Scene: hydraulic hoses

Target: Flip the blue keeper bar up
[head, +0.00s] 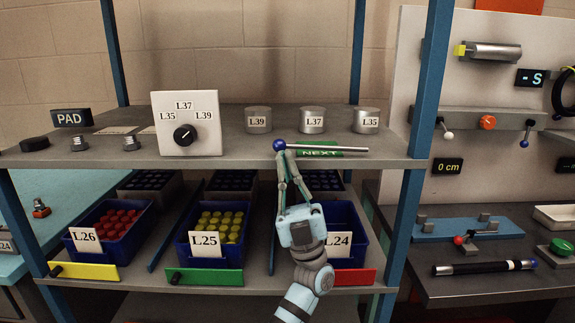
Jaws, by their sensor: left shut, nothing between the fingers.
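A thin metal bar (325,149) with a blue ball at its left end lies nearly level along the front edge of the upper shelf. It crosses a green NEXT label, and I take it as the blue keeper bar. My left gripper (282,156) reaches up from below, shut and empty. Its fingertips are just under the blue ball; I cannot tell whether they touch it. My left wrist hides part of the L24 bin. My right gripper is not in view.
The upper shelf (240,152) carries a dial box (188,110) and metal cylinders labelled L39, L37 and L35. Bins L26 and L25 (207,243) stand below, beside the arm. A blue shelf post (410,200) stands to the right, before a panel with small levers.

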